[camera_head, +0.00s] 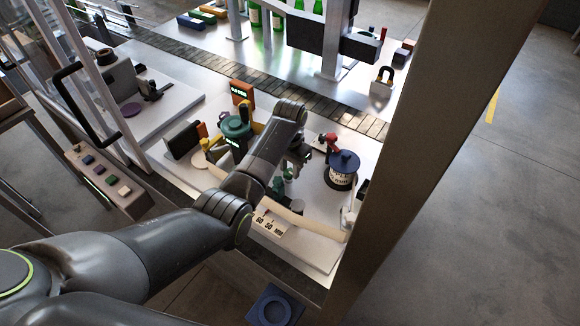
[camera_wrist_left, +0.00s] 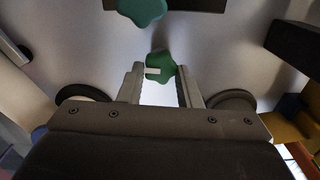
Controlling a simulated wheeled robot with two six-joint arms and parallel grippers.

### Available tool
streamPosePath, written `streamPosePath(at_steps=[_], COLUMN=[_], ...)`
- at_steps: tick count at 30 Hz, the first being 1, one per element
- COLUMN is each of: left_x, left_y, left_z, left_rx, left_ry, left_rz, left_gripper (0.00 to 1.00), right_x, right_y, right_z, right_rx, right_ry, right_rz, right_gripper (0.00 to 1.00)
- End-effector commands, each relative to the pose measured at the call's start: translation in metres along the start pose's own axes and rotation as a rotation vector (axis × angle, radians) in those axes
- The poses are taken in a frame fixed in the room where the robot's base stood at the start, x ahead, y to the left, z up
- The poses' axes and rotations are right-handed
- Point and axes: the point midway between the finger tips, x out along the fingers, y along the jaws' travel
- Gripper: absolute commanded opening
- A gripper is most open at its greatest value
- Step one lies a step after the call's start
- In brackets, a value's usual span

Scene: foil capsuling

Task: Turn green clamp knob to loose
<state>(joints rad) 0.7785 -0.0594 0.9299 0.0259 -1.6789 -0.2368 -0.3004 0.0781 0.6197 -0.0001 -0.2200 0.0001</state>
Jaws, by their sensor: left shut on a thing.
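A green lobed clamp knob (camera_wrist_left: 160,66) with a pale bar mark sits between the fingertips of my left gripper (camera_wrist_left: 161,72) in the left wrist view. The fingers are shut on it, one at each side. A second green lobed knob (camera_wrist_left: 142,9) shows beyond it at the top edge, apart from the gripper. In the head view my left gripper (camera_head: 289,172) points down over the white worktop, and green parts (camera_head: 278,185) show just below it. The grip itself is too small to tell there. My right gripper is not in view.
A blue-lidded pot (camera_head: 342,170) and a small red part (camera_head: 328,139) stand right of the gripper. A dark green round device (camera_head: 236,127) and an orange display (camera_head: 242,92) stand left of it. A printed scale (camera_head: 270,224) lies in front. A metal post (camera_head: 415,150) rises at right.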

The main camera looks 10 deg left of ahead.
Motion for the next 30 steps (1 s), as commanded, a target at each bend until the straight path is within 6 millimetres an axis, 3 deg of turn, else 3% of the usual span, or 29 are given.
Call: streamPosePath(at_steps=[22, 23, 27, 30], left_x=[-0.0001, -0.0001, -0.0001, -0.0001], left_y=[-0.0002, -0.0002, -0.0002, -0.0003], left_z=[-0.0004, -0.0004, -0.0003, -0.0002], left_rx=[-0.083, -0.083, -0.082, -0.082], left_ry=[0.002, 0.002, 0.001, 0.001], left_rz=[0.0, 0.0, 0.0, 0.0], left_gripper=[0.08, 0.35, 0.53, 0.53], right_x=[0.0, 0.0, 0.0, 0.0], right_y=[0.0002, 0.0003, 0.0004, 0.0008], right_z=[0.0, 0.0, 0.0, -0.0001], right_rx=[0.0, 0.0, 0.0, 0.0], right_ry=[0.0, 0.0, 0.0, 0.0], right_rz=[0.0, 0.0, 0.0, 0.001], right_gripper=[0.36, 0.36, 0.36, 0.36])
